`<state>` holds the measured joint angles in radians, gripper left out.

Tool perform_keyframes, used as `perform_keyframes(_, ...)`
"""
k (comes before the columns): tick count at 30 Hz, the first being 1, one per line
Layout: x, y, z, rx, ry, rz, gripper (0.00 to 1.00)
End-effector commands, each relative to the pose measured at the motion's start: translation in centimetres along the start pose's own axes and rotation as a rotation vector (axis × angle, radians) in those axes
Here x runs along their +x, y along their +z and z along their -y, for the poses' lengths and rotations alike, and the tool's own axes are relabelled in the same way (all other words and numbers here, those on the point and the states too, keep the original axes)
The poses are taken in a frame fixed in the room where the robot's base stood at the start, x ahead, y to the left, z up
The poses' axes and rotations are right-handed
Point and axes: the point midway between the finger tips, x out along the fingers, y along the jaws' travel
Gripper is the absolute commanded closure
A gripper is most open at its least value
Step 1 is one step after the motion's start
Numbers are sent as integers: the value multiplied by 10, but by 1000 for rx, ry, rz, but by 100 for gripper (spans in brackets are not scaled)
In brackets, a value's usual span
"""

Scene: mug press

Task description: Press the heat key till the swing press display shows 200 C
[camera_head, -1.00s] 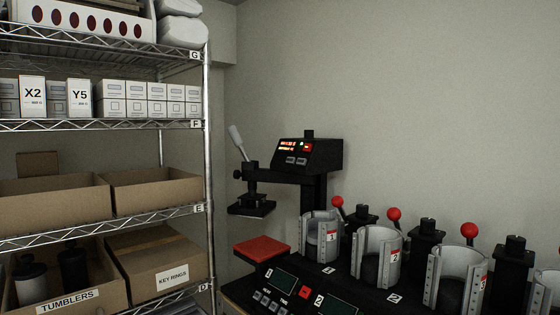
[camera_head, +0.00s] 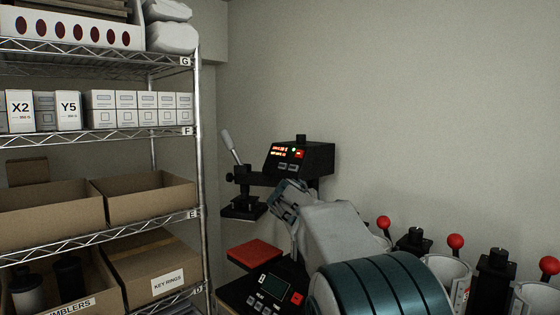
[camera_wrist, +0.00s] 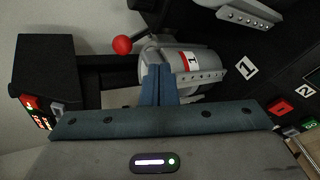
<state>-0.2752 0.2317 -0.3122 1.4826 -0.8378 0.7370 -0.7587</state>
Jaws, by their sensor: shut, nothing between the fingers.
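The swing press (camera_head: 308,157) stands against the back wall, with its black head on a post. Its lit red-orange display (camera_head: 283,149) is too small to read. Two grey keys (camera_head: 287,167) sit below the display; their labels are illegible. My gripper (camera_head: 281,197) is below and in front of the press head, apart from the keys. In the wrist view my gripper (camera_wrist: 158,72) has its fingers together and empty, with mug press 1 (camera_wrist: 185,62) behind them. The press head (camera_wrist: 45,80) shows at the left there, with part of its display (camera_wrist: 40,122).
Mug presses with red ball knobs (camera_head: 455,241) line the bench at right, partly hidden by my arm. A red pad (camera_head: 255,253) and control panel (camera_head: 270,287) lie below my gripper. A wire shelf (camera_head: 180,215) with boxes stands at left. The wall above is clear.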

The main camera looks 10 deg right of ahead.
Motion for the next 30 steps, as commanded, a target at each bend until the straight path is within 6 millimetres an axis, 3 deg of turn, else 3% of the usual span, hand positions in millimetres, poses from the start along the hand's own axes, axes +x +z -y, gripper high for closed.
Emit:
perform_keyframes(1, 3, -10, -28, -87, 57, 24, 100)
perform_keyframes(6, 2, -46, -106, -395, 251, 130, 100)
perform_keyframes(9, -6, -74, -145, -573, 361, 205, 100)
perform_keyframes(13, -25, -111, -183, -772, 484, 302, 100)
perform_keyframes(18, -45, -146, -209, -934, 585, 394, 100)
perform_keyframes(21, -52, -157, -214, -978, 612, 420, 100)
perform_keyframes(30, -54, -159, -216, -991, 620, 429, 100)
